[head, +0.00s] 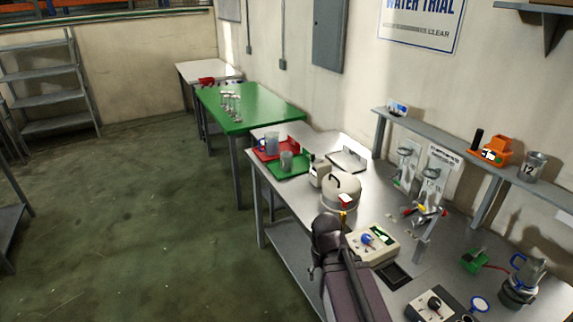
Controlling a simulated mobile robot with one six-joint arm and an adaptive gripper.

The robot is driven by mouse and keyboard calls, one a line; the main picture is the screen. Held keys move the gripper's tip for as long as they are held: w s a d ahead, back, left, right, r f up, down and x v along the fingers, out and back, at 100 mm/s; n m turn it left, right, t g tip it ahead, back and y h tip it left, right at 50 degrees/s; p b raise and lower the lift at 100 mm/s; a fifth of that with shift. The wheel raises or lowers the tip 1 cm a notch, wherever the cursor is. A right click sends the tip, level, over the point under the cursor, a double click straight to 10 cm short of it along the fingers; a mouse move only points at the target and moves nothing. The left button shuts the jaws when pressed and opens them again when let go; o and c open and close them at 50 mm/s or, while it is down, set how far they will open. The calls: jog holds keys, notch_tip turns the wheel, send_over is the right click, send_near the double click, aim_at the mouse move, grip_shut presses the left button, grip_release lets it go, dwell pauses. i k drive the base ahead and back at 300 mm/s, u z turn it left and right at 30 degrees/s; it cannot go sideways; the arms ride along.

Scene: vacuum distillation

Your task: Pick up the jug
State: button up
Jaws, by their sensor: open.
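A clear, pale bluish jug (270,143) stands upright on the red tray (262,156) at the far left end of the metal bench. A smaller grey cup (286,160) stands near it on the green tray (293,170). My dark arm rises from the bottom middle of the head view, well to the near side of the jug and apart from it. I cannot make out the fingers of my gripper; the arm's own links seem to hide them.
A round cream vessel (341,192), a cream control box (373,244) and clamped apparatus (427,205) crowd the metal bench (283,215) nearer my arm. A green table (260,112) stands beyond.

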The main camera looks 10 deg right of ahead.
aim_at(269, 144)
jog(key=u, duration=0.55)
jog(key=i, duration=0.7)
jog(key=u, duration=0.65)
jog(key=i, duration=1.55)
jog(key=z, duration=0.9)
jog(key=i, duration=0.5)
jog(key=z, duration=0.3)
